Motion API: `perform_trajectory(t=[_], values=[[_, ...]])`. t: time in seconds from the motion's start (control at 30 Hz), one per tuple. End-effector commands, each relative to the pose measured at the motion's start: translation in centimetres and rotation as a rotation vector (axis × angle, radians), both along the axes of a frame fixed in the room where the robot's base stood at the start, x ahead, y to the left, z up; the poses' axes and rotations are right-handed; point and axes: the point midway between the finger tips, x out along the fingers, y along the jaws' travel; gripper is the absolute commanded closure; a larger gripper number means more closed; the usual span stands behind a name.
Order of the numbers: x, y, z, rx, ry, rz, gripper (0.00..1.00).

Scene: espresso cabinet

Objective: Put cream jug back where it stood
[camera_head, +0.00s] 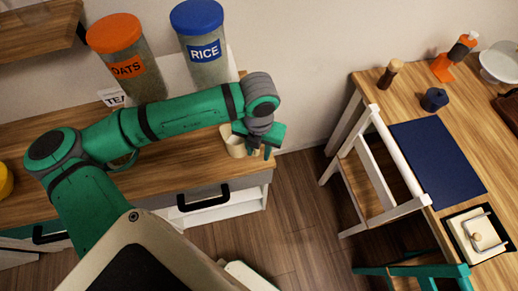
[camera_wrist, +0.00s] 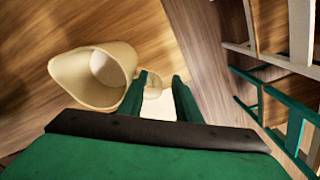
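The cream jug (camera_head: 235,146) is at the right end of the wooden counter, just left of my gripper (camera_head: 259,152). In the wrist view the jug (camera_wrist: 75,82) lies left of my gripper (camera_wrist: 160,82), with its hollow mouth partly facing the camera. My two green fingers are spread with a clear gap between them. A small round cream part (camera_wrist: 152,86) shows between the fingers; I cannot tell whether it belongs to the jug or is a separate thing. No finger visibly closes on the jug's body.
The OATS canister (camera_head: 127,68) and RICE canister (camera_head: 204,56) stand at the back of the counter. Drawers with black handles (camera_head: 203,197) are below. A white-framed chair (camera_head: 378,170) and a table with a navy mat (camera_head: 438,160) stand right, across open floor.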

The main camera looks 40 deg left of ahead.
Motion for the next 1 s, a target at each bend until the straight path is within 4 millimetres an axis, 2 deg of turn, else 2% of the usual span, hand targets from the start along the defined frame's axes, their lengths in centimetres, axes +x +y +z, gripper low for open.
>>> perform_trajectory(t=[0.23,0.37,0.8,1.0], values=[[0.0,0.0,0.2,0.000,0.000,-0.002,0.69],[0.1,-0.1,1.3,0.000,-0.001,-0.004,0.69],[0.1,-0.1,9.6,0.002,-0.002,-0.002,0.69],[0.1,-0.1,11.8,-0.001,-0.001,-0.003,0.69]])
